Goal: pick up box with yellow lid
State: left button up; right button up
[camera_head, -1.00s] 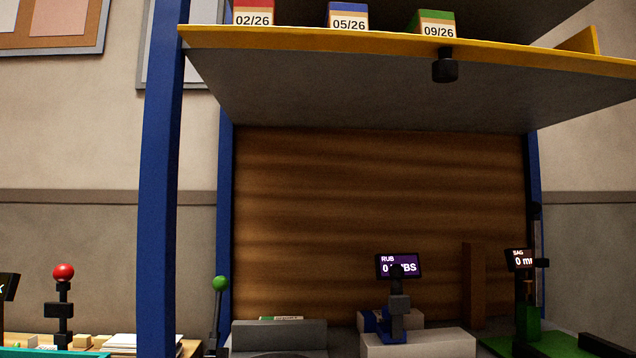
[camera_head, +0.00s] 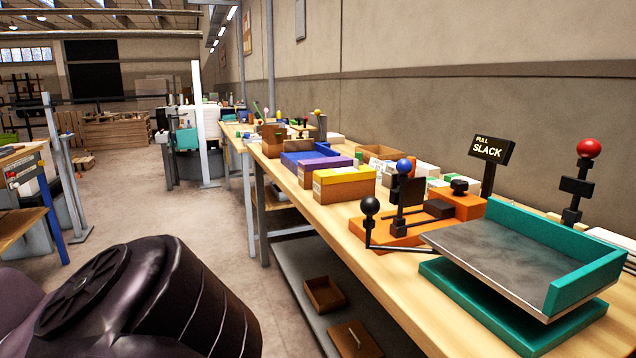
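The box with the yellow lid (camera_head: 345,186) stands on the long wooden workbench (camera_head: 322,216), near its front edge, around the middle of the view. Its body is brown cardboard with a pale patch on the front. A box with a purple lid (camera_head: 325,164) stands directly behind it. Neither of my grippers is in view. A dark, rounded part of my own arm fills the lower left.
An orange fixture with black and blue knobs (camera_head: 404,167) stands to the right of the box. Nearer is a teal tray stand (camera_head: 570,260). Blue trays (camera_head: 301,147) lie beyond. Small brown trays (camera_head: 324,294) sit on the lower shelf. The floor at left is open.

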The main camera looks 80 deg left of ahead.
aim_at(329, 187)
jog(key=u, duration=2.05)
